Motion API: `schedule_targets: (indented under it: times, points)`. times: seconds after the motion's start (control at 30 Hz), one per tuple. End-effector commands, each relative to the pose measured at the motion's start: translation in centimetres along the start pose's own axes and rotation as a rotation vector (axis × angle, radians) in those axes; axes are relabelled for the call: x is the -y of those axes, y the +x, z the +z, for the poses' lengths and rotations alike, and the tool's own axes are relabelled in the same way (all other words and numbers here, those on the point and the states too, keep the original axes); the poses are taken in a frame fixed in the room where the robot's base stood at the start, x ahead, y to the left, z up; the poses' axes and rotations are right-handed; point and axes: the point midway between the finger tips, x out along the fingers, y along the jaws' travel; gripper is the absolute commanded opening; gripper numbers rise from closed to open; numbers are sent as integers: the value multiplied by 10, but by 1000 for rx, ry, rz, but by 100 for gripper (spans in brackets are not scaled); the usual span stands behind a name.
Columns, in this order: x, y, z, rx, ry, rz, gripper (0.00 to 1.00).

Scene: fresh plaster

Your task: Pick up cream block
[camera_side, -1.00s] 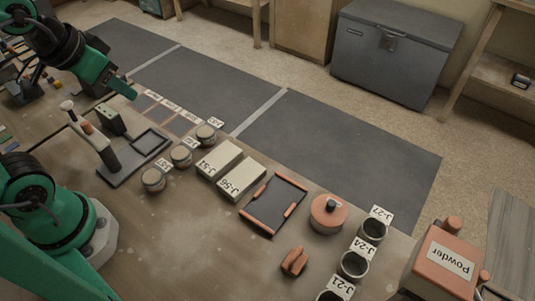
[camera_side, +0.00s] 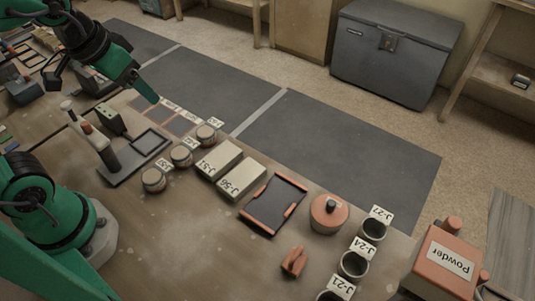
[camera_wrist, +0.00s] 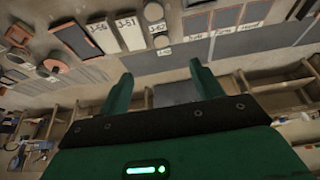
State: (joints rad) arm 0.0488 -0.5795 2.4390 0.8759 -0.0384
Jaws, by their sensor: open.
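Two cream blocks lie side by side on the table in the side view, one labelled J-51 (camera_side: 219,160) and one labelled J-56 (camera_side: 241,179). Both also show in the wrist view, J-56 (camera_wrist: 101,38) to the left of J-51 (camera_wrist: 130,33). My gripper (camera_side: 150,93) is raised in the air, up and to the left of the blocks in the side view. In the wrist view my gripper (camera_wrist: 162,84) has its two green fingers apart with nothing between them.
Small labelled jars (camera_side: 181,155) stand left of the blocks, and a black tray with orange handles (camera_side: 272,204) lies to the right. An orange lidded pot (camera_side: 328,212), open cups (camera_side: 354,265) and a Powder box (camera_side: 446,262) stand farther right.

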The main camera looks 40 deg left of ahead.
Motion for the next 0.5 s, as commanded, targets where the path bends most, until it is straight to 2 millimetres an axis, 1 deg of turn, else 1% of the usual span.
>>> schedule_targets:
  times: [0.03,0.3,0.5]
  points:
    - [-3,7,-4,23,3,4,65]
    - [-21,43,-23,127,14,16,65]
    - [-37,74,-32,204,23,18,65]
